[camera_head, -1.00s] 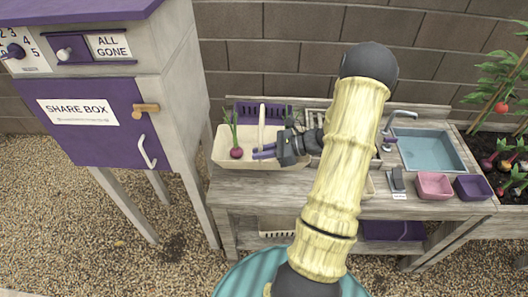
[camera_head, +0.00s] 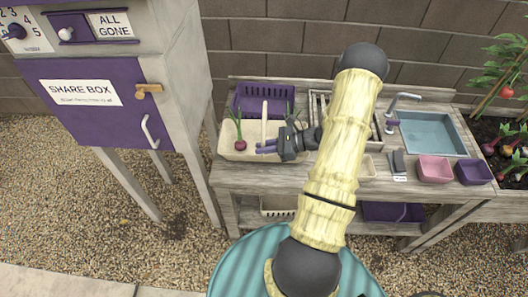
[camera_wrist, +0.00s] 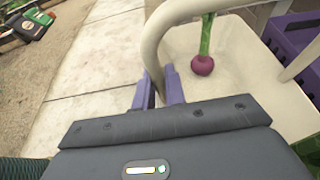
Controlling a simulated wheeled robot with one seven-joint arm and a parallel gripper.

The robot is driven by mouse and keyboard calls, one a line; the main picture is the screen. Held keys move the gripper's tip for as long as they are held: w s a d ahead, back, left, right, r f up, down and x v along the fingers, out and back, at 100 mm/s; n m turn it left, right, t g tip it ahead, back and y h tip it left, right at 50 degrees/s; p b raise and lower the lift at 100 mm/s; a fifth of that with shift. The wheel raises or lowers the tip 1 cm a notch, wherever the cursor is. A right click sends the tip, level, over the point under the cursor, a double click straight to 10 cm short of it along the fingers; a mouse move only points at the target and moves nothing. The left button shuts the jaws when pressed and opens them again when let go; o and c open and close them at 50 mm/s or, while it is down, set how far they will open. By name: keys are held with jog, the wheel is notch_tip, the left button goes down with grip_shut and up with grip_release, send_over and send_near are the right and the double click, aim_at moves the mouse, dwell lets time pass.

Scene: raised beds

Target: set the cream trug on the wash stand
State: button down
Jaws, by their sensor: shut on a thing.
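The cream trug (camera_head: 229,151) is at the left end of the wash stand (camera_head: 250,178), over its top. I cannot tell whether its base touches the wood. A red onion (camera_head: 240,145) with green leaves lies inside it, and more green leaves show at its right. My gripper (camera_head: 266,147) reaches in from the right at the trug's near side. In the wrist view my purple fingers (camera_wrist: 160,88) are closed around the lower end of the trug's arched handle (camera_wrist: 155,40). The onion (camera_wrist: 202,65) also shows there. My arm hides the middle of the stand.
A purple crate (camera_head: 262,98) stands right behind the trug. The grey and purple share box (camera_head: 110,105) stands close at left. To the right are a blue sink (camera_head: 433,138) with a tap, a pink tub (camera_head: 434,168) and a purple tub (camera_head: 473,172).

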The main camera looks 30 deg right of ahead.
aim_at(264, 155)
jog(key=shift+w+f, duration=0.1)
jog(key=shift+f, duration=1.4)
jog(key=c, duration=1.5)
grip_release()
jog(key=shift+o, duration=0.2)
jog(key=b+v, duration=0.2)
jog(key=v, duration=0.9)
jog(key=shift+d+b, duration=0.1)
jog(key=shift+b, duration=0.2)
jog(key=shift+s+d+r, duration=0.3)
jog(key=shift+s+d, duration=0.05)
jog(key=shift+s, duration=0.1)
jog(key=shift+w+a, duration=0.1)
jog(key=shift+w, duration=0.05)
